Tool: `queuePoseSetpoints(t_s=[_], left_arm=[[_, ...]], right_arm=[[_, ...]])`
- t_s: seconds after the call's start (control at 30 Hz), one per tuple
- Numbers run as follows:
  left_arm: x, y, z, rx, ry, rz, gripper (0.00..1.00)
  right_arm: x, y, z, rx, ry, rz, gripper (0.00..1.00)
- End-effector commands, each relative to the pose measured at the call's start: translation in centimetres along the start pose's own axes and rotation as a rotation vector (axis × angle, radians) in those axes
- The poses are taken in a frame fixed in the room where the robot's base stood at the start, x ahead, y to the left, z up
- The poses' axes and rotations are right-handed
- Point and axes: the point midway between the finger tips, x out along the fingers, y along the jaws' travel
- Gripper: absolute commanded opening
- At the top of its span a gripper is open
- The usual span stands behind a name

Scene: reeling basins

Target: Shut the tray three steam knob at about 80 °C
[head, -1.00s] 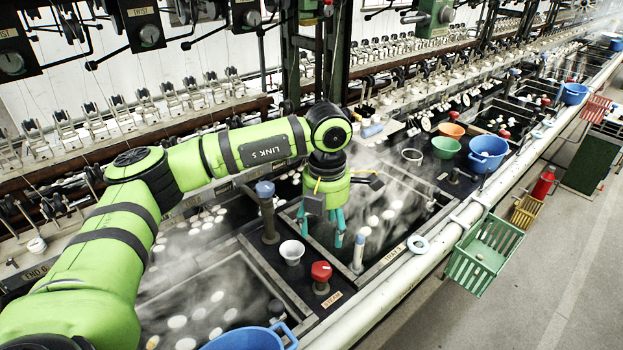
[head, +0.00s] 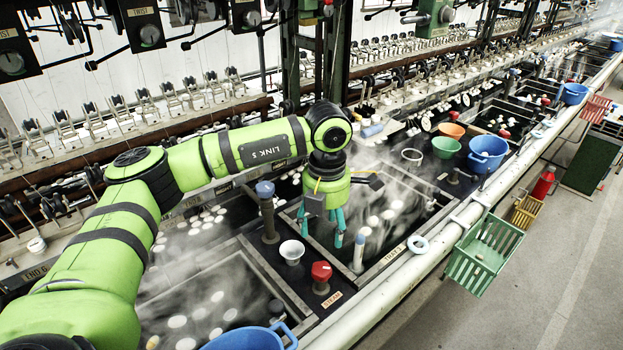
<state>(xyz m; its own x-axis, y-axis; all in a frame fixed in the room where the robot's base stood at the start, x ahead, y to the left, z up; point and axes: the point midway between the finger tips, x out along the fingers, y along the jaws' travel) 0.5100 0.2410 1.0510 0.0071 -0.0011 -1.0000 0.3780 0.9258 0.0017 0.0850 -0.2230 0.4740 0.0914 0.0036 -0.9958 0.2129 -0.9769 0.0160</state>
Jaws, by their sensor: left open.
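A red steam knob (head: 321,272) stands on the dark ledge between two steaming basins, with a "STEAM" label plate (head: 332,299) beside it. My left gripper (head: 338,236) points down, open and empty, over the steaming basin tray (head: 390,262) just above and right of the red knob, apart from it. A pale thermometer-like rod (head: 359,252) stands in that tray close to the gripper's fingers; its reading is too small to tell. White cocoons float in the water, partly veiled by steam. My right gripper is not in view.
A blue-capped post (head: 267,210) and a white cup (head: 292,251) stand on the ledge near the knob. A white pipe (head: 400,286) runs along the front edge. A blue basin (head: 245,340) is at the bottom; green (head: 446,147) and blue (head: 487,153) bowls stand farther right.

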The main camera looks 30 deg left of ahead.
Motion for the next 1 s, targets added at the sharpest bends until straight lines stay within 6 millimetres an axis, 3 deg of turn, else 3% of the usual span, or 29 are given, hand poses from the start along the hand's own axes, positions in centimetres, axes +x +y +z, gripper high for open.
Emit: queuePoseSetpoints(t_s=[0.23,0.4,0.53,0.67,1.0], left_arm=[[1.1,-0.1,-0.1,0.063,0.004,-0.001,0.67],[4.0,-0.1,-0.5,0.335,0.006,-0.005,0.67],[5.2,-0.1,-0.6,0.483,0.007,-0.005,0.67],[6.1,-0.1,-0.7,0.525,0.009,-0.005,0.67],[10.8,-0.1,-0.8,0.522,0.010,-0.006,0.67]], right_arm=[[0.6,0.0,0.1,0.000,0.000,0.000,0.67],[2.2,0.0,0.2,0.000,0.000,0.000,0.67],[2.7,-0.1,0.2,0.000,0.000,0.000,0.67],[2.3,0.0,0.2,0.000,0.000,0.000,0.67],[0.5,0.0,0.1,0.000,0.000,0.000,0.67]])
